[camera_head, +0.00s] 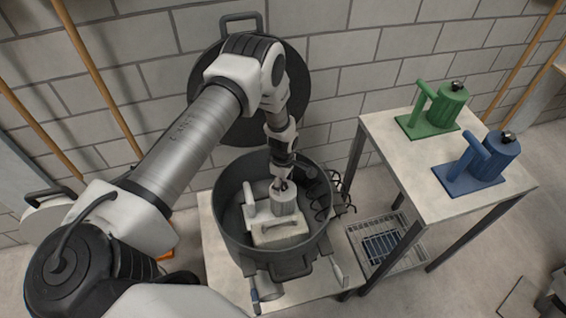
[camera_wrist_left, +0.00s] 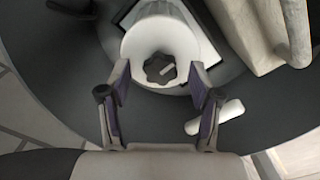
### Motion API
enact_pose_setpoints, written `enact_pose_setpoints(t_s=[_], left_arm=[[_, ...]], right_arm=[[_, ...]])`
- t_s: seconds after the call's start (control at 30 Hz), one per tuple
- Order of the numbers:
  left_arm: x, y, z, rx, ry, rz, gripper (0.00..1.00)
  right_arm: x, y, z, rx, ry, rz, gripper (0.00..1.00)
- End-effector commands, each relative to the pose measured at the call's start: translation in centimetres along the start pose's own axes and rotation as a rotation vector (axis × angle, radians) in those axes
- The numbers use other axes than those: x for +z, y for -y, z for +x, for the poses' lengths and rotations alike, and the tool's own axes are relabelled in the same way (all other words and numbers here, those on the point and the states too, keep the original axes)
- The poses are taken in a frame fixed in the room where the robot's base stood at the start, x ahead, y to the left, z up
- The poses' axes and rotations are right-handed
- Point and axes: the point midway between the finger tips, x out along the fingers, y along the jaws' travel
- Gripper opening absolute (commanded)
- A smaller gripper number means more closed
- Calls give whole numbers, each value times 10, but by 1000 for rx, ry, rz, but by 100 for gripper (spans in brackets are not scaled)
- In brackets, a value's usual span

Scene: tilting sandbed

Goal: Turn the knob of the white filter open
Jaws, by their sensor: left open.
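The white filter (camera_head: 284,201) stands inside a dark round pot (camera_head: 226,215). It has a cylinder body on a white base with a slanted tube beside it. In the left wrist view, I look down on its white cylinder (camera_wrist_left: 137,45), with a dark lobed knob (camera_wrist_left: 158,69) on top. A small pale mark lies on the knob. My left gripper (camera_wrist_left: 160,76) is open, its two fingers on either side of the cylinder's near edge. In the head view, my left gripper (camera_head: 281,184) is over the filter top and hides the knob.
The pot rests on a pale low table (camera_head: 213,273). A large dark lid (camera_head: 225,120) leans on the brick wall behind. A side table (camera_head: 400,160) at the right holds a green filter (camera_head: 440,108) and a blue filter (camera_head: 487,160). A wire basket (camera_head: 402,262) is below.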

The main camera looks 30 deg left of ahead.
Motion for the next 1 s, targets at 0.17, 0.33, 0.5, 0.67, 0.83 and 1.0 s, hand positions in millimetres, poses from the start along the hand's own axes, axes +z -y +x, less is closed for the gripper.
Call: enact_pose_setpoints(t_s=[0.17,0.33,0.5,0.67,0.83,1.0], left_arm=[[0,-2,-29,3,1,0,63],[0,-2,-74,4,1,0,63],[0,-1,-107,1,1,-1,63],[0,0,-118,0,0,0,63],[0,0,-118,0,0,0,63],[0,-1,-118,0,0,0,63]], right_arm=[[0,0,0,0,0,0,40],[0,0,0,0,0,0,40],[0,0,0,0,0,0,40],[0,0,0,0,0,0,40],[0,0,0,0,0,0,40],[0,0,0,0,0,0,40]])
